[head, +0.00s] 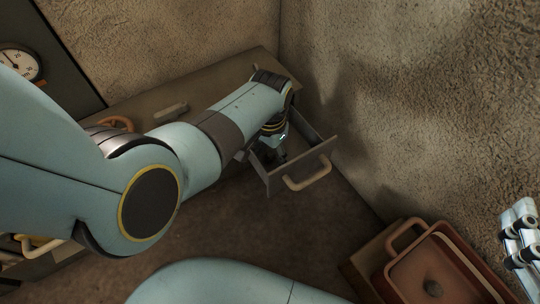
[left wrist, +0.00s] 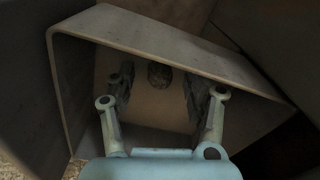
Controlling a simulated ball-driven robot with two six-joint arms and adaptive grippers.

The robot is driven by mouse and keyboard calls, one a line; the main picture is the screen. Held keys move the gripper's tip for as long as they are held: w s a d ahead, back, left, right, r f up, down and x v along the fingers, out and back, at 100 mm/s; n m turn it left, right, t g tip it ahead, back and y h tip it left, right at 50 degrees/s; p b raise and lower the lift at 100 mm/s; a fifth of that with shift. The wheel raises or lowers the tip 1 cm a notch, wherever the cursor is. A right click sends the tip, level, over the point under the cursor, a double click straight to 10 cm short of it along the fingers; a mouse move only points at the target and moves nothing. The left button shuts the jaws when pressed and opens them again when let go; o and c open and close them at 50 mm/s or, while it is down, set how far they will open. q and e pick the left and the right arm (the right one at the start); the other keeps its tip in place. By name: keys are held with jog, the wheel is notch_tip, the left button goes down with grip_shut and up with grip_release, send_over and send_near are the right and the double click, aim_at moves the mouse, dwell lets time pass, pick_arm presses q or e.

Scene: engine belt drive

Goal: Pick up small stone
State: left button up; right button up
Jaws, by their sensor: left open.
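A small dark, rounded stone (left wrist: 159,74) lies on the floor of the open drawer (left wrist: 70,90) in the left wrist view, near its far wall. My left gripper (left wrist: 156,90) is open inside the drawer, its two fingers on either side of the line to the stone. The stone shows between the fingertips, and I cannot tell whether they touch it. In the head view my left gripper (head: 275,146) points down into the drawer (head: 318,153), and the stone is hidden there. Part of what looks like my right gripper (head: 521,238) shows at the right edge; its jaws are unclear.
The drawer's walls stand close around my left gripper, and its handle (head: 308,174) faces outward. A rough wall (head: 430,100) rises to the right. A gauge (head: 20,66) is at the upper left.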

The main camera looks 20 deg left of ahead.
pick_arm(q)
grip_shut()
jog(key=shift+r, duration=0.1)
dwell(0.3)
